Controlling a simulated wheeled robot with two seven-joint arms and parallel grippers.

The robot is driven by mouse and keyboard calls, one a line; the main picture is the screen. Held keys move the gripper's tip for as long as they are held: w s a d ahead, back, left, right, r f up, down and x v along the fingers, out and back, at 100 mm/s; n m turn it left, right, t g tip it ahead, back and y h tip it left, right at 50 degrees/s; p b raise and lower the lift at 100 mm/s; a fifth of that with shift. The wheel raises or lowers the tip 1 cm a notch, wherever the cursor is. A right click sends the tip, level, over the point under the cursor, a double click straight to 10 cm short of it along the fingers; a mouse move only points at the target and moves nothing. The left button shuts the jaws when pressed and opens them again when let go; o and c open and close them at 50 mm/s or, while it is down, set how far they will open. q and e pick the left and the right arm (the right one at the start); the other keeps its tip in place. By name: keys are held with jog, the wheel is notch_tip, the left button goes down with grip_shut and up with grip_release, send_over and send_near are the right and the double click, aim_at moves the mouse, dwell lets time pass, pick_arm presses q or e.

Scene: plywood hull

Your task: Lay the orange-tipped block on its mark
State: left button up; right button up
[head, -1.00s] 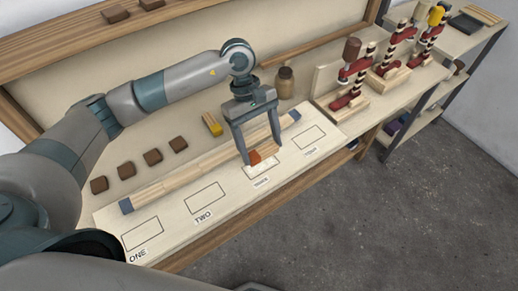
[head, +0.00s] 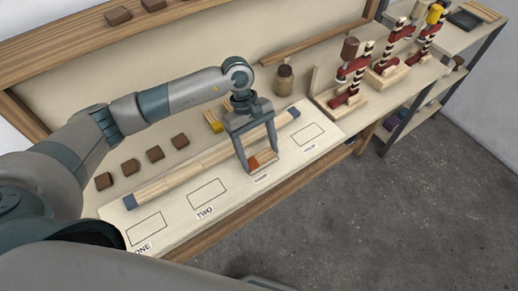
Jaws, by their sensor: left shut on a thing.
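The orange-tipped block (head: 265,158) is pale wood with an orange-red end facing left. My left gripper (head: 262,162) is shut on it, with one finger at each end side. The block is low over the third outlined mark on the pale board (head: 232,206), just behind that mark's small label (head: 261,178). The gripper and block cover most of this mark's outline. I cannot tell whether the block touches the board. My right gripper is not in view.
Empty outlined marks lie left, including TWO (head: 207,193), and one lies right (head: 308,134). A long blue-ended wooden bar (head: 180,182) runs behind. Brown blocks (head: 155,154), a yellow-ended block (head: 214,121) and a jar (head: 284,80) stand farther back. Red clamps (head: 345,90) stand right.

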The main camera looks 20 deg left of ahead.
pick_arm(q)
jog(key=shift+f, duration=0.15)
jog(key=o, duration=1)
jog(key=shift+o, duration=0.2)
jog(key=shift+r, duration=0.25)
jog(key=b+v, duration=0.5)
jog(key=v, duration=0.7)
jog(key=shift+s+d+f, duration=0.1)
jog(key=shift+s+f, duration=0.05)
